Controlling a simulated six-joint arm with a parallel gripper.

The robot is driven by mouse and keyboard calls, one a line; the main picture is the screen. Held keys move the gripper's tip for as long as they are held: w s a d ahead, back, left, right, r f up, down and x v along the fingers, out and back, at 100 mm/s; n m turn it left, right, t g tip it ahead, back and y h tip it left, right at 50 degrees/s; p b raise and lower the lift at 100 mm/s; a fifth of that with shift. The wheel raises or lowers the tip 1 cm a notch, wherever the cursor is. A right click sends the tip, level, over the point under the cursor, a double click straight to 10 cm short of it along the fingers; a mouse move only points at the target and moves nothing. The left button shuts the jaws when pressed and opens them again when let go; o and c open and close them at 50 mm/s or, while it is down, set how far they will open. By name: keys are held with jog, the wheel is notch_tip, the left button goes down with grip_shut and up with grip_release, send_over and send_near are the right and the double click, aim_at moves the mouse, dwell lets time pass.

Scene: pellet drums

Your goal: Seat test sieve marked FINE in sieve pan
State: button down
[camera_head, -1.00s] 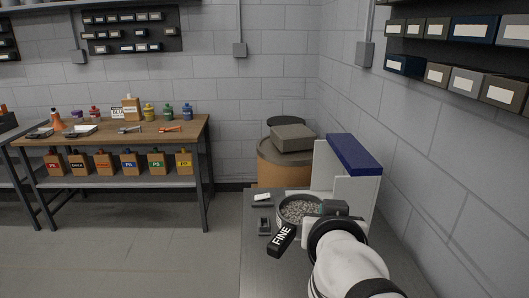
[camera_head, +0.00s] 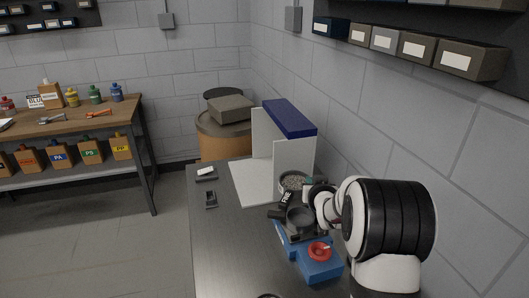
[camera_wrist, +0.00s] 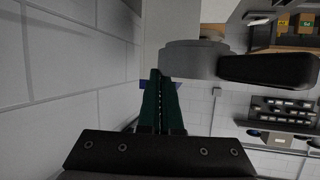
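The test sieve (camera_head: 293,194) is a grey round dish with pale pellets showing in it in the head view. Its dark handle, marked FINE (camera_head: 286,199), points toward the front left. My gripper (camera_head: 307,186) is at its right side. In the wrist view my green fingers (camera_wrist: 158,82) are close together with their tips at the edge of the grey sieve (camera_wrist: 192,62); its black handle (camera_wrist: 270,70) stretches right. The contact itself is small and partly hidden. The dark round sieve pan (camera_head: 300,220) stands in front of the sieve, on a blue base.
The blue unit (camera_head: 322,267) with a red knob (camera_head: 319,251) stands in front of the pan. A white screen with a blue top (camera_head: 289,119) stands behind the sieve. The steel bench (camera_head: 230,250) is clear at front left; small devices (camera_head: 210,199) lie at left.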

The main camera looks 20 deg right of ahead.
jog(key=shift+m+g+h, duration=0.3)
jog(key=shift+m+h, duration=0.2)
jog(key=shift+h, duration=0.1)
jog(key=d+f, duration=0.2)
jog(key=f, duration=0.1)
jog(key=d+f, duration=0.1)
jog(key=f, duration=0.1)
jog(key=shift+w, duration=0.35)
jog(key=shift+f, duration=0.15)
jog(key=shift+f, duration=2.8)
jog(key=shift+f, duration=1)
jog(key=c, duration=1)
grip_release()
jog(key=shift+s+a, duration=0.1)
